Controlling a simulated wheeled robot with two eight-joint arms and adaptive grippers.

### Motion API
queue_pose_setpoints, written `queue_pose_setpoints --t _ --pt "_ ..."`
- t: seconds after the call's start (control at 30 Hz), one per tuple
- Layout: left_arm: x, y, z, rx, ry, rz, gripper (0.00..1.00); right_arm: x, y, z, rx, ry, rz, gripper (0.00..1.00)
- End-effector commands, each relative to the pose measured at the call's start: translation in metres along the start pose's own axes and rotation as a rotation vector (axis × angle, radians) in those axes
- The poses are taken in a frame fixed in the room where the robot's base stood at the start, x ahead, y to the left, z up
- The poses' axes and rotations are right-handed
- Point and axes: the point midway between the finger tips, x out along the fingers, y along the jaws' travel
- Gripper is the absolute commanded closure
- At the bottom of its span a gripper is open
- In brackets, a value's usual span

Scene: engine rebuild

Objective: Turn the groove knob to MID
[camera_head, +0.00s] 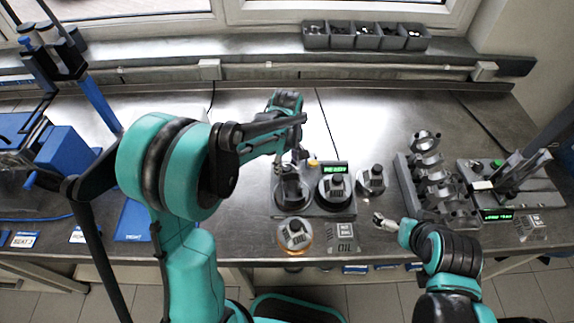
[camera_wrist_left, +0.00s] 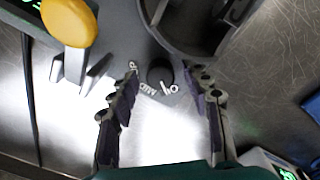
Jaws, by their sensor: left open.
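The groove knob (camera_wrist_left: 160,72) is a small round black knob on a grey panel, in the left wrist view. White lettering curves around its lower side; I read "lo" and what looks like "mid", partly covered. Where the knob points cannot be made out. My left gripper (camera_wrist_left: 163,75) is open, with one finger on each side of the knob and gaps visible beside it. In the head view my left gripper (camera_head: 296,157) is at the back of the grey groove station (camera_head: 317,206), and the knob is hidden there. My right gripper (camera_head: 381,220) is low beside the station; its jaws are too small to read.
A yellow knob or lever (camera_wrist_left: 70,22) stands close to the left finger. A green "READY" display (camera_head: 333,168) sits on the station. A piston-like part (camera_head: 371,179) and a metal block rack (camera_head: 407,185) stand to the right. The back middle of the table is clear.

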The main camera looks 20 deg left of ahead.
Motion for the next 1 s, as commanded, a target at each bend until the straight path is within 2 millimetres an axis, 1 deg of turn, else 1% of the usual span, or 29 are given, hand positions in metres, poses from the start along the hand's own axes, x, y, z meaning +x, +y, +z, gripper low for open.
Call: queue_pose_setpoints --t 0.1,0.13,0.17,0.2,0.27,0.3,0.67,0.87,1.0 --pt "-0.0004 0.0000 0.0000 0.000 0.000 0.000 0.52 -0.0003 0.0000 -0.0003 0.000 0.000 0.000 0.00" --pt "-0.0005 0.0000 0.0000 0.000 0.000 0.000 0.54 -0.0003 0.0000 -0.0003 0.000 0.000 0.000 0.00" --pt "-0.0005 0.0000 0.0000 0.000 0.000 0.000 0.62 -0.0003 0.0000 -0.0003 0.000 0.000 0.000 0.00" --pt "-0.0005 -0.0001 0.0000 0.000 0.000 0.000 0.73 -0.0003 0.0000 -0.0003 0.000 0.000 0.000 0.00" --pt "-0.0006 -0.0001 0.0000 0.000 0.000 0.000 0.89 -0.0003 0.0000 -0.0003 0.000 0.000 0.000 0.00" --pt "-0.0006 -0.0001 0.0000 0.000 0.000 0.000 0.99 -0.0003 0.0000 -0.0003 0.000 0.000 0.000 0.00" --pt "-0.0006 -0.0001 0.0001 0.029 0.000 0.000 1.00 -0.0002 0.0000 -0.0002 0.000 0.000 0.000 0.00" --pt "-0.0006 0.0000 0.0001 0.125 0.000 0.000 1.00 -0.0003 0.0000 -0.0002 0.000 0.000 0.000 0.00" --pt "-0.0006 0.0000 0.0001 0.234 0.000 0.000 1.00 -0.0003 0.0000 -0.0003 0.000 0.000 0.000 0.00"
